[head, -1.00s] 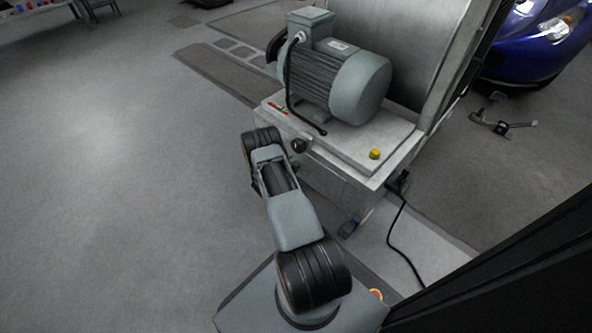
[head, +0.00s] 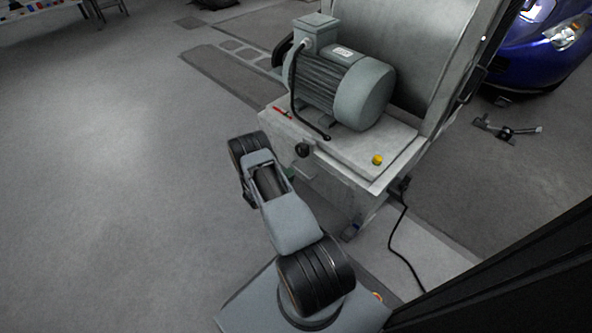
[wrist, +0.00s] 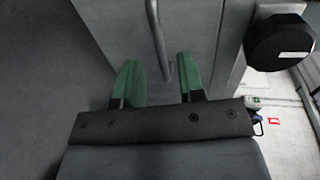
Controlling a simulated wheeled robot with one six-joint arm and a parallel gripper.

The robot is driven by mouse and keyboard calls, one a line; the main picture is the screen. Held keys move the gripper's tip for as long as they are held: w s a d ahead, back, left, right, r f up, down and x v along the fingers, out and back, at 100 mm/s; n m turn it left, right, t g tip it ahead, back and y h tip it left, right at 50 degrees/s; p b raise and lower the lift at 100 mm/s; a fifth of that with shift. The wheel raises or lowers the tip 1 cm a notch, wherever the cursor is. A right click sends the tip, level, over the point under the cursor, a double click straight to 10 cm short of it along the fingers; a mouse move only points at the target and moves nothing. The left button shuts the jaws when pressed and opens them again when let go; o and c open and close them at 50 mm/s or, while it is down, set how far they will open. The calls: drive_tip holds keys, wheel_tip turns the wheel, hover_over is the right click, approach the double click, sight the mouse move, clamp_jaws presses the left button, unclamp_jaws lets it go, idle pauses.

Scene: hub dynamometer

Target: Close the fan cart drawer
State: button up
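The fan cart (head: 345,155) is a light grey cabinet with a large grey motor on top. Its front, below the top plate, is partly hidden by my arm in the head view. In the wrist view a grey front panel (wrist: 110,35), seemingly the drawer's, fills the upper middle, with a thin metal bar handle (wrist: 158,38) on it. I cannot tell how far the drawer stands out. My gripper (wrist: 158,80) is open, its two green fingertips apart, with the handle's lower end showing between them. Contact is not clear. In the head view my arm mostly hides the gripper.
A black round knob (wrist: 280,40) sticks out right of the panel. The motor (head: 340,80) and a yellow button (head: 377,160) are on the cart top. A black cable (head: 405,235) runs down to the floor at right. The floor at left is clear.

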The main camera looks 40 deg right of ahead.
drive_tip(key=p+v, duration=0.1)
drive_tip(key=v, duration=0.6)
drive_tip(key=shift+a+p, duration=0.35)
drive_tip(key=s+a+r+m+g+y+p, duration=0.1)
drive_tip(key=a+r+m+g+y+p, duration=0.15)
drive_tip(key=r+m+p, duration=1.2)
drive_tip(key=s+a+r+m+g+y+p, duration=0.15)
drive_tip(key=a+r+m+y, duration=0.25)
drive_tip(key=r, duration=2.1)
drive_tip(key=s+a+r+m+t+y+p, duration=0.2)
drive_tip(key=s+a+r+m+y+p, duration=0.1)
drive_tip(key=r, duration=0.8)
drive_tip(key=s+a+r+m+t+y+p, duration=0.3)
drive_tip(key=s+a+r+m+p, duration=0.2)
drive_tip(key=a+r+m+p, duration=0.2)
drive_tip(key=s+a+r+m+t+y+p, duration=0.2)
drive_tip(key=r+m+p, duration=0.5)
drive_tip(key=r, duration=0.7)
drive_tip(key=s+a+y+p, duration=0.1)
drive_tip(key=s+a, duration=0.1)
drive_tip(key=a, duration=0.1)
drive_tip(key=shift+a+r, duration=0.3)
drive_tip(key=shift+a, duration=0.1)
drive_tip(key=shift+m, duration=0.25)
